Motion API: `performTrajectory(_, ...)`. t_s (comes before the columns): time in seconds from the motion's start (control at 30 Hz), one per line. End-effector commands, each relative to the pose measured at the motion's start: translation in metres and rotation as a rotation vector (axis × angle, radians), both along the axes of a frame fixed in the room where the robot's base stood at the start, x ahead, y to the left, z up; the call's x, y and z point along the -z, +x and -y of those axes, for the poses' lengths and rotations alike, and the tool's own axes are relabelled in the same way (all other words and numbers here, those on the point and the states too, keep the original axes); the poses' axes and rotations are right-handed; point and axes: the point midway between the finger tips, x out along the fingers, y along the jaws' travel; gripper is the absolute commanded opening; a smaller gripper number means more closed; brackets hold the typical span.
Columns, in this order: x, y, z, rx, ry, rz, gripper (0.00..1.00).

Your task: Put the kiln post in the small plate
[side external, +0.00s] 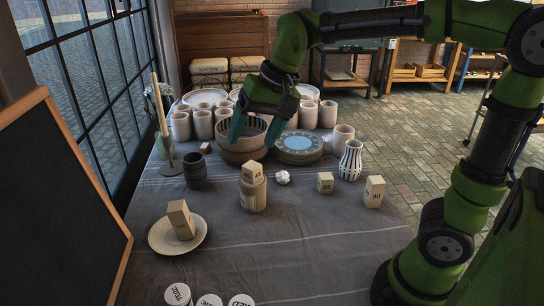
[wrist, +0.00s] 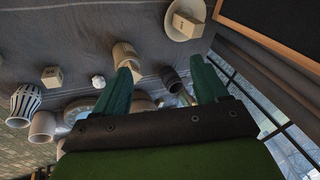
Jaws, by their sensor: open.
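The small plate (side external: 201,238) is a pale saucer at the front left of the cloth. A tall beige block, seemingly a kiln post (side external: 181,221), sits on it, slightly turned; both plate (wrist: 171,24) and post (wrist: 187,25) show at the top of the wrist view. Similar numbered blocks are a block (side external: 252,171) on top of a beige jar (side external: 253,196), a small block (side external: 325,183) and a taller block (side external: 374,191) on the cloth at right. My gripper (side external: 254,136) is open and empty, pointing down above the bowl area, well behind the plate.
A ribbed bowl (side external: 243,153) stands below my gripper, beside stacked plates (side external: 299,157). A dark cup (side external: 195,170), crumpled white ball (side external: 283,177) and striped vase (side external: 350,160) stand nearby. White-lidded jars (side external: 178,294) line the front edge. The cloth right of the plate is clear.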

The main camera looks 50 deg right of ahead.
Motion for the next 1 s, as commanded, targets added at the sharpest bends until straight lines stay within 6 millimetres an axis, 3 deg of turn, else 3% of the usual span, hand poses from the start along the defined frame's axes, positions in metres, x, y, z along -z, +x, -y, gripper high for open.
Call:
performTrajectory(0.03,-0.003,-0.024,0.008,-0.018,0.000,0.052,0.72)
performTrajectory(0.2,0.009,-0.082,0.023,-0.077,-0.030,0.198,0.72)
performTrajectory(0.4,0.030,-0.118,0.030,-0.113,-0.073,0.296,0.72)
performTrajectory(1.0,0.035,-0.125,0.032,-0.119,-0.083,0.314,0.72)
